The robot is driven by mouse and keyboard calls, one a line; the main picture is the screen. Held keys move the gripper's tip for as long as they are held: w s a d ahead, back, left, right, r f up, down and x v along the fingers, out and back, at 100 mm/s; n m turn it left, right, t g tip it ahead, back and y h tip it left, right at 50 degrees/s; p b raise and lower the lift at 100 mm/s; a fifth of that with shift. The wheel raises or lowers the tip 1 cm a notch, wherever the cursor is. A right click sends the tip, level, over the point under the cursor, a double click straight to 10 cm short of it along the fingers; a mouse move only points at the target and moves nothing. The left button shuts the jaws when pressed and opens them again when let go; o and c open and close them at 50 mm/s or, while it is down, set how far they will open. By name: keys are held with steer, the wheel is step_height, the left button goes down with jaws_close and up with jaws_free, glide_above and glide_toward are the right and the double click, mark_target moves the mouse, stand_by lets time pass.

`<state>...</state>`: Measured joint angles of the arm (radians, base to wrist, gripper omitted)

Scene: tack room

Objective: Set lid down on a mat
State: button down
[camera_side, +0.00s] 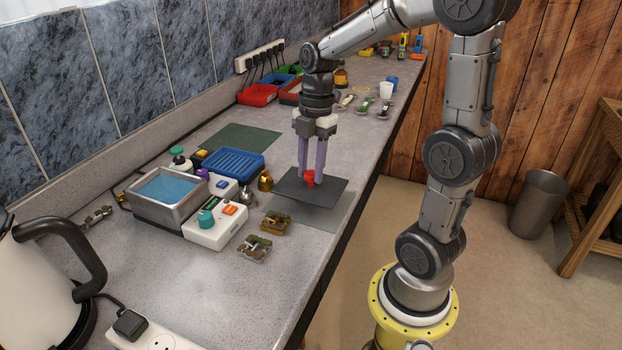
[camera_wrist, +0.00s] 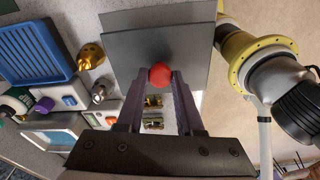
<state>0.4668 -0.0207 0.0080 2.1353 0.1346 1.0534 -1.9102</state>
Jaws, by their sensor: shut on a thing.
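The lid (camera_side: 325,190) is a dark grey flat plate with a red knob (camera_side: 309,178). My gripper (camera_side: 312,174) points down with its purple fingers shut on the knob. In the side view the lid lies over a grey mat (camera_side: 318,214), whose near part shows past the lid's edge; the lid looks slightly raised above it. In the wrist view the lid (camera_wrist: 150,48) spreads beyond the fingertips, with the red knob (camera_wrist: 160,75) between them. A green mat (camera_side: 240,139) lies bare farther back on the counter. The lid's underside is hidden.
A blue ribbed tray (camera_side: 234,163), a brass-coloured bottle (camera_side: 265,180), a white control box (camera_side: 215,228) and a metal bath of blue liquid (camera_side: 166,188) stand left of the lid. Small brassy parts (camera_side: 275,222) lie close in front. The counter's edge runs close on the right.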

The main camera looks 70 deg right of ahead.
mark_target(311, 172)
steer(key=shift+f, duration=1.55)
steer(key=c, duration=0.5)
jaws_free()
steer(key=shift+f, duration=0.15)
steer(key=shift+c, duration=0.2)
step_height(311, 172, up, 11)
steer(key=d, duration=0.1)
steer(key=s+a+f+m+t, duration=0.1)
steer(key=s+a+m, duration=0.3)
steer(key=m, duration=0.4)
steer(key=s+a+f+m+t+h, duration=0.1)
steer(key=s+a+m+t, duration=0.3)
steer(key=a+m, duration=0.3)
steer(key=shift+s+f+m, duration=0.4)
steer(key=shift+s, duration=0.4)
